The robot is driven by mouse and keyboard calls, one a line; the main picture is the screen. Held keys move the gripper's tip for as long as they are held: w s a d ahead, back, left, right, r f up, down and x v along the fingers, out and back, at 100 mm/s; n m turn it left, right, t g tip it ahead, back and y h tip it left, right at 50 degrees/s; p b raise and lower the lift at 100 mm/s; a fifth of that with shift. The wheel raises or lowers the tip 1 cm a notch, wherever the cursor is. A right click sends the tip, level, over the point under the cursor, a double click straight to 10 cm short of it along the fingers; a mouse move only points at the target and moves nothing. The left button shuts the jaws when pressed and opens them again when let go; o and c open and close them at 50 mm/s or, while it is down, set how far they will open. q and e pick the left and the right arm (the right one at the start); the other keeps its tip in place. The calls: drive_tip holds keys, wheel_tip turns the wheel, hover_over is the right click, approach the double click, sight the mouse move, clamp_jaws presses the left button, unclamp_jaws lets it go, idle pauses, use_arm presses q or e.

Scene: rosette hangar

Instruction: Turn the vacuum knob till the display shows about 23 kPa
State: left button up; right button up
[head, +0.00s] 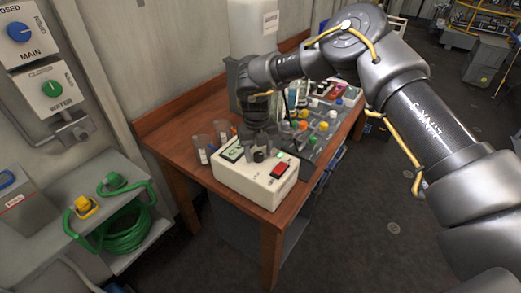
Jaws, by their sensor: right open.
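The white vacuum unit (252,184) stands on the near end of the wooden table. On its top are a small greenish display (233,152), a dark knob (259,156) and a red switch (280,170). The display's digits are too small to read. My right arm comes in from the right and bends down over the table. My right gripper (257,143) points down just above and behind the knob, with its jaws open. I cannot tell whether a fingertip touches the knob. My left gripper is not in view.
Small cups (201,148) stand left of the unit. A grey rack with several coloured caps (322,127) lies behind it to the right. A large pale container (253,35) stands at the back. A wall panel with a blue knob (19,31) and a green knob (51,89) is at left.

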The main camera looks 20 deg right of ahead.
drive_tip(key=c, duration=0.9)
drive_tip(key=shift+d, duration=0.25)
drive_tip(key=shift+c, duration=0.4)
drive_tip(key=shift+a, duration=0.2)
drive_tip(key=shift+m, duration=0.3)
drive_tip(key=m, duration=1)
drive_tip(key=shift+m, duration=0.3)
